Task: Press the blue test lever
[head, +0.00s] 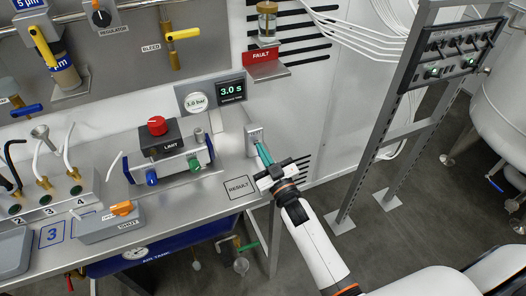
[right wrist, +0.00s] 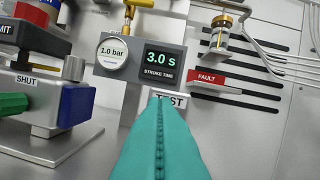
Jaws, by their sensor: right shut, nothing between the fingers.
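The test station shows as a small grey box (head: 254,135) at the right end of the steel bench in the head view. In the right wrist view its TEST label (right wrist: 177,101) is partly covered by my fingers. I cannot make out the blue test lever; my fingers hide that area. My right gripper (head: 261,148) is shut and empty, its teal fingers pointing at the box, with the tips close to or against it; contact cannot be told. The fingers (right wrist: 160,103) fill the lower middle of the wrist view. My left gripper is not in view.
A pressure gauge (head: 196,102) and a 3.0 s stroke time display (head: 231,90) stand behind the box. A valve actuator with a red-knobbed LIMIT box (head: 160,140) sits left. The RESULT square (head: 239,187) is bare. A red FAULT sign (head: 262,57) hangs above.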

